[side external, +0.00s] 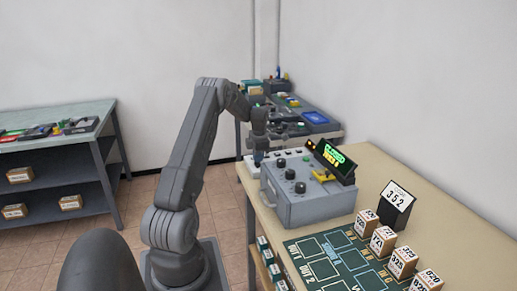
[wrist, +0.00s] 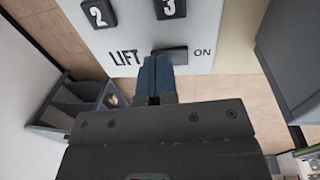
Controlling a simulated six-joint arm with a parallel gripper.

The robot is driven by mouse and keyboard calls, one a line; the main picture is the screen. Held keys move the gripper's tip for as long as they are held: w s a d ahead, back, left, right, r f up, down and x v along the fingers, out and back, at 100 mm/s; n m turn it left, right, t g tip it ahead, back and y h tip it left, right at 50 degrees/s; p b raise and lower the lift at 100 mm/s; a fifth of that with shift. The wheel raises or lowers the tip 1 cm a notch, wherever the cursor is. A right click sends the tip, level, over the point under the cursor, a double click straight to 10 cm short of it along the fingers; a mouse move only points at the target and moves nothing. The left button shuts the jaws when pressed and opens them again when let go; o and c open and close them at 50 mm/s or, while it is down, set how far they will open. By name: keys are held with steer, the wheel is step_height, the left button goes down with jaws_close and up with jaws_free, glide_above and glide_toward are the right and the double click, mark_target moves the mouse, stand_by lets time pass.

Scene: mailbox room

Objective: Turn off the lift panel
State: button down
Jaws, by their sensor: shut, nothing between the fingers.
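The lift panel is a pale plate (wrist: 200,22) with dark buttons marked 2 (wrist: 99,13) and 3 (wrist: 170,8). Below them, between the printed words LIFT and ON, is a dark switch (wrist: 178,52). My gripper (wrist: 158,58) is shut and empty, its blue fingertips at the switch and covering part of it. I cannot tell whether they touch it. In the side view my gripper (side external: 258,160) points down at the far left end of the bench, by the pale panel (side external: 249,167), which is partly hidden behind the grey control box.
The grey control box (side external: 310,208) with knobs and a lit green display (side external: 334,155) stands close on the right. Small numbered boxes (side external: 383,240) and a 352 sign (side external: 397,198) stand nearer on the bench. A cluttered table (side external: 300,115) is behind; a shelf (side external: 60,165) stands left.

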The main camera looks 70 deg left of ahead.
steer(key=shift+f, duration=0.3)
steer(key=shift+a+f, duration=0.1)
steer(key=shift+f, duration=0.25)
steer(key=shift+d+f, duration=0.1)
steer(key=shift+d, duration=0.8)
steer(key=shift+r, duration=0.3)
step_height(320, 180, up, 14)
steer(key=d, duration=0.1)
steer(key=shift+d, duration=0.25)
